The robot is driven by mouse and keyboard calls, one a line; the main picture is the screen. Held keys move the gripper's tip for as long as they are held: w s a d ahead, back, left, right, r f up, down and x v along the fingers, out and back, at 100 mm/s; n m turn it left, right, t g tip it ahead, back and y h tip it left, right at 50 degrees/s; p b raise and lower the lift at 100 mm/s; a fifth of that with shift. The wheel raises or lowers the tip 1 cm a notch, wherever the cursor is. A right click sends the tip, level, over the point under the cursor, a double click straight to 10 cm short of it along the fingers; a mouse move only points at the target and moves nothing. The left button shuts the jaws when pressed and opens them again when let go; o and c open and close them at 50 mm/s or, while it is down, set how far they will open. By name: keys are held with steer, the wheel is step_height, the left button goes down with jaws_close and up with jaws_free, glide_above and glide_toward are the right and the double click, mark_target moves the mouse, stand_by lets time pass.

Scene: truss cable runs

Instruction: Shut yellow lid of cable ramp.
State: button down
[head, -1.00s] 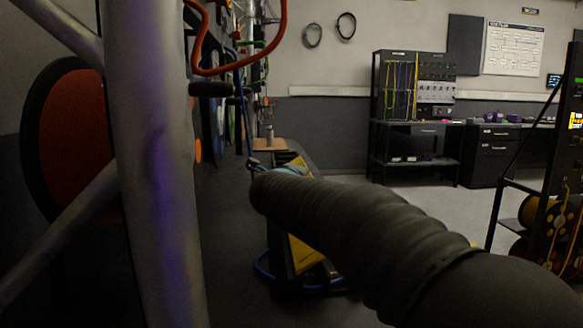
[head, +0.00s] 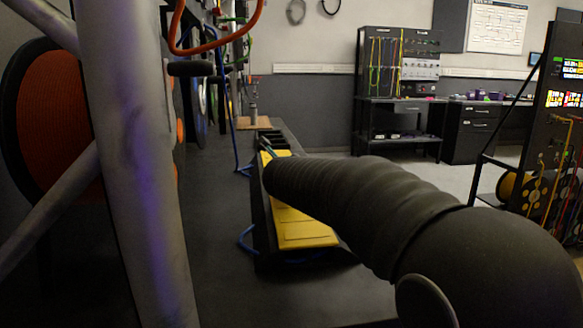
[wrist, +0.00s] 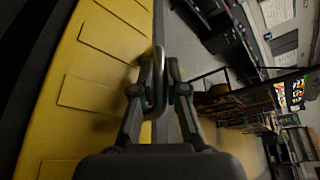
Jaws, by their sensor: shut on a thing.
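The yellow lid (head: 305,228) lies along the black cable ramp (head: 262,240) on the dark platform in the head view. My arm covers part of it, and I cannot tell whether it sits fully flush. In the wrist view the yellow lid (wrist: 95,75), with raised rectangular panels, fills the left side. My gripper (wrist: 160,92) is at its right edge, shut on a grey metal loop handle (wrist: 158,72) between the fingers. In the head view my gripper is mostly hidden behind my dark ribbed arm.
A blue cable (head: 246,238) lies beside the ramp on the platform (head: 215,270). A thick truss post (head: 135,150) stands close at left, with an orange-red reel (head: 50,130) behind it. A rack with cable spools (head: 545,150) stands at right. Open floor (head: 335,168) lies beyond the platform.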

steer(key=shift+f, duration=0.1)
stand_by(0.3)
steer(key=c, duration=1.5)
jaws_free()
steer(key=shift+s+r, duration=0.2)
steer(key=shift+s, duration=0.15)
steer(key=v, duration=1.1)
steer(key=shift+s+f, duration=0.1)
steer(key=shift+s, duration=0.05)
